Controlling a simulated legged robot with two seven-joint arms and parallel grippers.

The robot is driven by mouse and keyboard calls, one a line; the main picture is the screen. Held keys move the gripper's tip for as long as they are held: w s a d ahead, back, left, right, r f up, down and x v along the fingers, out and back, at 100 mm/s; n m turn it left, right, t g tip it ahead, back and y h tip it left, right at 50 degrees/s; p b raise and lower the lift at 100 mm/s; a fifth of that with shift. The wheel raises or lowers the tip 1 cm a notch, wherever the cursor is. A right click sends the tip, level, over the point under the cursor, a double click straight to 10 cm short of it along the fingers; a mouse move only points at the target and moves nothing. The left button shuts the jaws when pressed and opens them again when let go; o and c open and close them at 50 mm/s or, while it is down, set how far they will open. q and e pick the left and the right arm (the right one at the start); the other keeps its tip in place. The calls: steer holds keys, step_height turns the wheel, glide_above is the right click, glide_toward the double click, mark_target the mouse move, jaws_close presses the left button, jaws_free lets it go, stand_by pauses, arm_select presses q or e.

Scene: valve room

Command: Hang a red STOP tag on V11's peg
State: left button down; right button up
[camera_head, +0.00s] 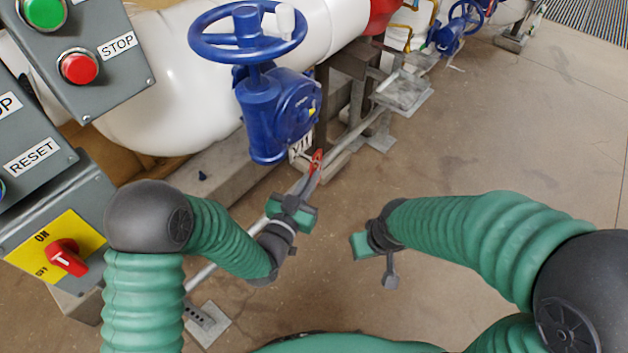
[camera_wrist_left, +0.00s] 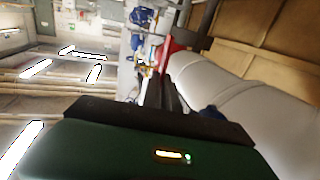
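The V11 valve is blue with a round handwheel (camera_head: 247,32) and a blue body (camera_head: 275,110). Its white V11 label (camera_head: 299,149) shows partly below the body. My left gripper (camera_head: 314,173) is just below and right of the label. Its dark fingers are close together, with a small red tag (camera_head: 317,158) at their tips; its lettering cannot be read. The peg cannot be made out. In the left wrist view, the fingers (camera_wrist_left: 163,92) point away, and a red patch shows beyond them; I cannot tell whether it is the tag. My right gripper (camera_head: 372,252) is over the floor, its fingers unclear.
A white tank (camera_head: 170,95) lies behind the valve. Grey control boxes with a red STOP button (camera_head: 80,67) and a red ON/OFF switch (camera_head: 66,257) stand at the left. A metal pipe and supports (camera_head: 403,92) run near the floor. Open floor (camera_head: 500,140) lies to the right.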

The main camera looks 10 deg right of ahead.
arm_select(q)
steer(key=shift+w+a+f, duration=0.1)
stand_by(0.4)
steer(key=shift+w+a+f+b, duration=0.2)
steer(key=shift+w+f+b, duration=0.05)
steer(key=shift+b, duration=0.1)
stand_by(0.3)
steer(key=shift+w+f, duration=0.15)
steer(key=shift+f, duration=0.1)
stand_by(0.4)
steer(key=c, duration=1.6)
jaws_free()
steer(key=shift+o, duration=0.2)
steer(key=shift+a, duration=0.1)
